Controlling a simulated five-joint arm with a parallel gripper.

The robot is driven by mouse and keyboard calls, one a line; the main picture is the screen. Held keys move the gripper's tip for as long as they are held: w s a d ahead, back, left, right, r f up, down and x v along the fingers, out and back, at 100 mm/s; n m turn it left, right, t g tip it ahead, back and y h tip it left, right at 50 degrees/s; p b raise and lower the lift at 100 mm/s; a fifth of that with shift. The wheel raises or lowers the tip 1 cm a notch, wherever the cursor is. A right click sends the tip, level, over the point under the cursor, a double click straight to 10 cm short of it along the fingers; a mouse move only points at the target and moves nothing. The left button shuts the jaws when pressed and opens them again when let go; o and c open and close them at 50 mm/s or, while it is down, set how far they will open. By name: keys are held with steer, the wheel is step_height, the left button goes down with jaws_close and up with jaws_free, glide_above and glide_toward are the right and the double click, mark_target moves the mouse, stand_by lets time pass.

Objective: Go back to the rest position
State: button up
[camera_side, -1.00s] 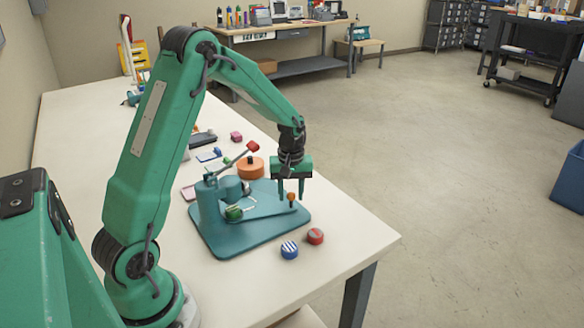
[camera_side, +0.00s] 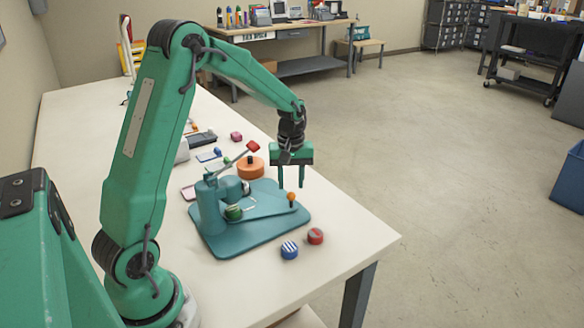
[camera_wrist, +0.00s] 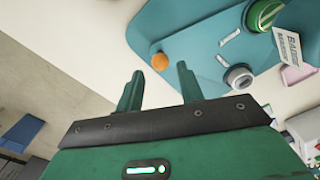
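The fingers also show in the wrist view (camera_wrist: 158,88), open and empty. A small orange ball (camera_side: 291,196) sits at the end of the laminator's arm, just below the fingertips in the side view. In the wrist view the orange ball (camera_wrist: 160,62) is beyond the fingers and apart from them. A green knob (camera_side: 233,212) and a raised lever with a red end (camera_side: 253,147) are on the laminator.
A blue striped cap (camera_side: 289,249) and a red cap (camera_side: 315,236) lie at the table's right front. An orange disc (camera_side: 250,168) stands behind the laminator. Several small items lie farther back. The white table's (camera_side: 350,245) right edge is near; above the table is clear.

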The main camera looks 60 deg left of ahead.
steer(key=shift+s+d+r, duration=0.15)
steer(key=shift+d+r, duration=0.15)
steer(key=shift+r, duration=0.25)
steer(key=s+d+r+m+t, duration=0.2)
steer(key=s+d+r+m, duration=0.4)
steer(key=s, duration=0.4)
steer(key=s+d+r+m+t, duration=0.3)
steer(key=s+d+r+m, duration=0.3)
steer(key=s+d+r, duration=0.2)
steer(key=shift+s+d+r+t, duration=0.2)
steer(key=shift+s+r+t, duration=0.15)
steer(key=shift+s, duration=0.65)
